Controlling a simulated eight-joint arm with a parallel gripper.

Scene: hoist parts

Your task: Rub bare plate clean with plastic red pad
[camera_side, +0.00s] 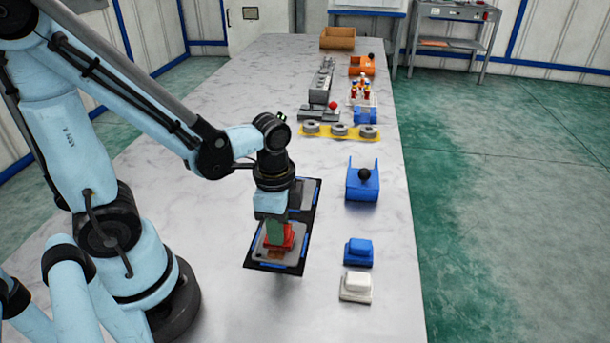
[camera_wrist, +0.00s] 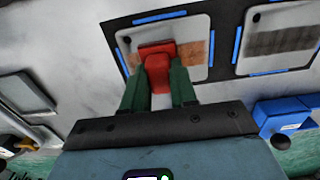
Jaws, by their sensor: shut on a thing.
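My gripper (camera_side: 279,233) has green fingers shut on the red pad (camera_side: 284,241), which also shows in the wrist view (camera_wrist: 157,65). The pad is low over the nearer grey plate (camera_side: 296,256); I cannot tell for sure whether it touches. This plate also shows in the wrist view (camera_wrist: 202,28), with a brown patch (camera_wrist: 195,52) beside and partly under the pad. The plate lies in a black tray (camera_side: 249,262) with blue edge strips. A second plate (camera_side: 308,194) lies in the tray's far half, partly hidden by my arm; the wrist view shows a dark patch (camera_wrist: 282,41) on it.
Right of the tray stand a blue pad (camera_side: 359,252), a white pad (camera_side: 356,287) and a blue bracket (camera_side: 361,188) with a black knob. Farther back are a yellow strip with grey rings (camera_side: 340,132), grey blocks (camera_side: 320,88), and an orange part (camera_side: 361,66). The table's right edge is near these.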

